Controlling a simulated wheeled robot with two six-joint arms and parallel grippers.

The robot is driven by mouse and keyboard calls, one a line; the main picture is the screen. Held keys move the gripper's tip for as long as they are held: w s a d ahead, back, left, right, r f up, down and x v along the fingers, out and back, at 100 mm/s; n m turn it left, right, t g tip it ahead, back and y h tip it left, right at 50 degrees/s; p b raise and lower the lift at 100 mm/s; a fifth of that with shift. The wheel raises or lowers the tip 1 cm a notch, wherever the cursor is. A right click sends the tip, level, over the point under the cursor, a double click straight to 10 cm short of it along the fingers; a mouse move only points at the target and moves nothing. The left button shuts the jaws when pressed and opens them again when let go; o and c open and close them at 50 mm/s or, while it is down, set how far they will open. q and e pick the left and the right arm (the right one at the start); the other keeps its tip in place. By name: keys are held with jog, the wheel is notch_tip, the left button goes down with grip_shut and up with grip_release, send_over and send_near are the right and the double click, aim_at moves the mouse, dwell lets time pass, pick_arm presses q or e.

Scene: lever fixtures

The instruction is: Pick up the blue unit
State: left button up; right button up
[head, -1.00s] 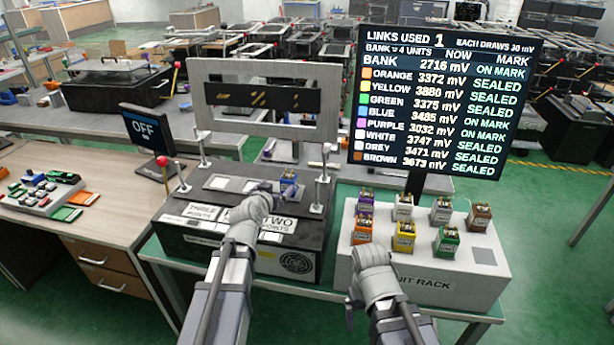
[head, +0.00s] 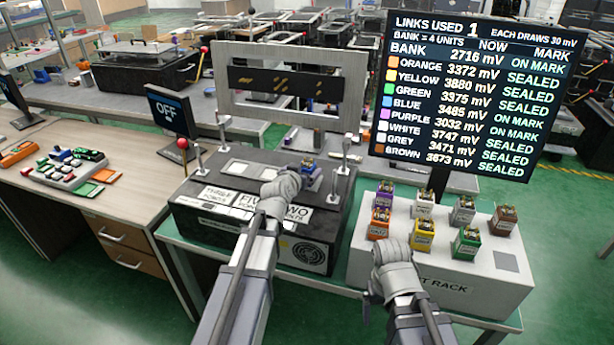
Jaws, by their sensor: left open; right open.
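The blue unit (head: 312,174) stands on the dark top of the fixture box (head: 250,263), near its right end and below the upright frame. My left gripper (head: 291,180) is just in front and to the left of it. It is open, but its fingers are mostly hidden behind my own wrist, so I cannot tell whether they touch the unit. My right gripper (head: 393,250) is open in front of the white unit rack (head: 508,284), its fingers also mostly hidden.
Several units stand on the rack, including the orange unit (head: 377,226) and green unit (head: 466,245). The grey upright frame (head: 345,95) and short posts surround the fixture top. A red-knobbed lever (head: 183,143) and OFF screen (head: 169,109) stand left.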

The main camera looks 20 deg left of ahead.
aim_at(304, 170)
pick_arm(q)
jog(key=b+x, duration=0.1)
jog(key=x, duration=0.2)
jog(key=shift+w+f, duration=0.3)
jog(key=shift+f, duration=0.05)
jog(key=shift+r, duration=0.1)
jog(key=shift+c, duration=0.4)
grip_shut()
